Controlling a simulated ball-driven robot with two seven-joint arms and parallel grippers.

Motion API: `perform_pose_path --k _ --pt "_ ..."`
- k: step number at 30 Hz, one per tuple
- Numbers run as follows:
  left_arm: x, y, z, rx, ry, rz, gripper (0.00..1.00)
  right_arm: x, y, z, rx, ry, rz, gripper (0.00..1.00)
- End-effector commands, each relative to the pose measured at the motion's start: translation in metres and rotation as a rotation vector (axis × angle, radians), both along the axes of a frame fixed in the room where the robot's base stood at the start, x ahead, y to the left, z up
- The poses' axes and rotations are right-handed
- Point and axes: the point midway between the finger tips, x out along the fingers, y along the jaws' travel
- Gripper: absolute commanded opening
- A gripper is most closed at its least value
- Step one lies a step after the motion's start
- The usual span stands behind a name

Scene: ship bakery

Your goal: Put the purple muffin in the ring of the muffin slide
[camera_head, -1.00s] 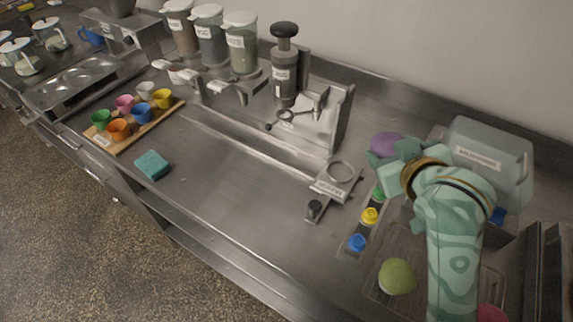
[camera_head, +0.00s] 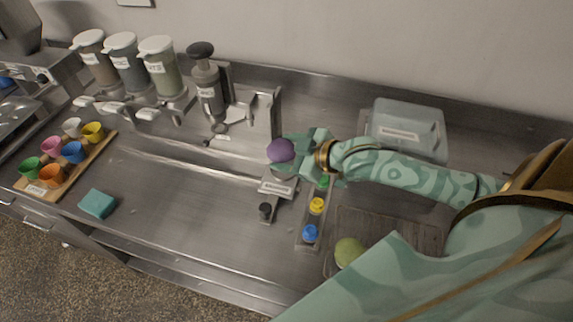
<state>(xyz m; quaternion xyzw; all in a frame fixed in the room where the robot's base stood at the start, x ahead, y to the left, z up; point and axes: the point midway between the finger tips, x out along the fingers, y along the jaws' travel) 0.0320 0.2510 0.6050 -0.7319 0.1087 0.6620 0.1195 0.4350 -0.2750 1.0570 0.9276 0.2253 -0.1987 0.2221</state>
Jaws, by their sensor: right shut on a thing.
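My right gripper (camera_head: 297,147) is shut on the purple muffin (camera_head: 281,151), which shows as a round purple top at the fingertips. The muffin is over the far end of the muffin slide (camera_head: 276,188), a small metal slide with a label and a black knob (camera_head: 265,210) at its near end. The ring of the slide is hidden behind the muffin and gripper. I cannot tell whether the muffin is above the ring or in it. My left gripper is not in view.
A rack with yellow (camera_head: 316,205) and blue (camera_head: 310,233) pieces stands right of the slide. A green muffin (camera_head: 348,251) lies on a tray (camera_head: 428,233). A clear bin (camera_head: 407,130) stands behind my arm. The dispenser (camera_head: 207,88) is left of the gripper. A sponge (camera_head: 97,203) lies left.

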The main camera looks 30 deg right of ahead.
Motion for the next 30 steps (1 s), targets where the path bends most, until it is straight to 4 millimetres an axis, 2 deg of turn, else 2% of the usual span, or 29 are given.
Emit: perform_pose_path --k 1,3,11,18,29,30 --pt "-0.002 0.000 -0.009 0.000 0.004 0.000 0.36 0.006 -0.005 -0.017 0.001 0.006 -0.002 0.48" --pt "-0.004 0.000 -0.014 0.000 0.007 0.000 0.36 0.015 -0.010 -0.029 0.001 0.004 -0.001 0.48" --pt "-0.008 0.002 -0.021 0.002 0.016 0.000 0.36 0.028 -0.019 -0.046 0.003 0.003 0.001 0.48" --pt "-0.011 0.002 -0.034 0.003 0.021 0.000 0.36 0.031 -0.022 -0.082 0.004 0.005 0.002 0.48" --pt "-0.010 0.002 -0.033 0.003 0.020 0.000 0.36 0.031 -0.022 -0.084 0.001 0.004 0.003 0.48" --pt "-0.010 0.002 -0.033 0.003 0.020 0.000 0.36 0.031 -0.022 -0.084 0.001 0.004 0.003 0.72"
